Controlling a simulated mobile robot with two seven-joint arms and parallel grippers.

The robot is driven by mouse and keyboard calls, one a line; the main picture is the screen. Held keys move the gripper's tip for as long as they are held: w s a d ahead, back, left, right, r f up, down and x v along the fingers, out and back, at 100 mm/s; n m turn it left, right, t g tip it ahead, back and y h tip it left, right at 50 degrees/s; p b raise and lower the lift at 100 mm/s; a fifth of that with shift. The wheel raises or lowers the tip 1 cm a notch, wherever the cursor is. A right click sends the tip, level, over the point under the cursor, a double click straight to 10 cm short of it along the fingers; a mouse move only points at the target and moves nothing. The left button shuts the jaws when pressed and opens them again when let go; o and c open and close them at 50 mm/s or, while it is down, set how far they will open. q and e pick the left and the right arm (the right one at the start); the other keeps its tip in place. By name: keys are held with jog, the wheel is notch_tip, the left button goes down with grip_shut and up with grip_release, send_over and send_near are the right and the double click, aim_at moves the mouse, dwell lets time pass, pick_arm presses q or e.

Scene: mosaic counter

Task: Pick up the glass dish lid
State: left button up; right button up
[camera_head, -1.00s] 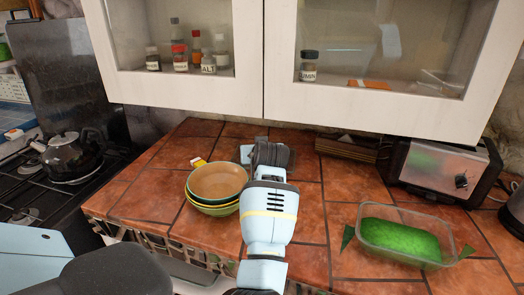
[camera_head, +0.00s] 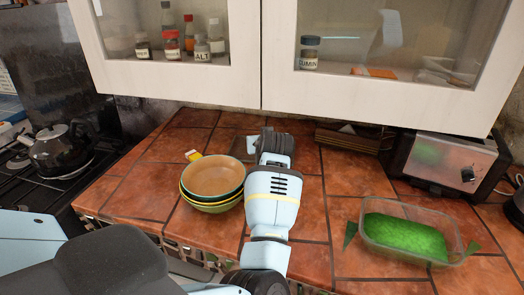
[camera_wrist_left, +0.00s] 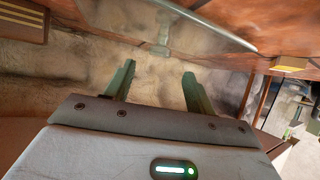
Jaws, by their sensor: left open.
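A clear glass lid with a small knob (camera_wrist_left: 161,46) shows in the left wrist view, at the top, in front of the stone wall. Its thin curved rim crosses the upper middle. My left gripper (camera_wrist_left: 157,82) is open and empty, its two green-grey fingers pointing toward the lid, with the knob seen beyond the gap between them. In the head view my left gripper (camera_head: 273,146) is over the back of the tiled counter, and I cannot make out the lid there. My right gripper is not in view.
Stacked bowls (camera_head: 212,182) stand left of my left arm, with a yellow object (camera_head: 193,155) behind them. A clear dish with green contents (camera_head: 405,237) sits at the right, before a toaster (camera_head: 450,162). A white cabinet (camera_head: 180,82) hangs above the counter.

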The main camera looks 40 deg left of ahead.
pick_arm(q)
jog(key=shift+x, duration=2.55)
jog(key=shift+d+f, duration=0.1)
jog(key=shift+f, duration=0.05)
grip_shut()
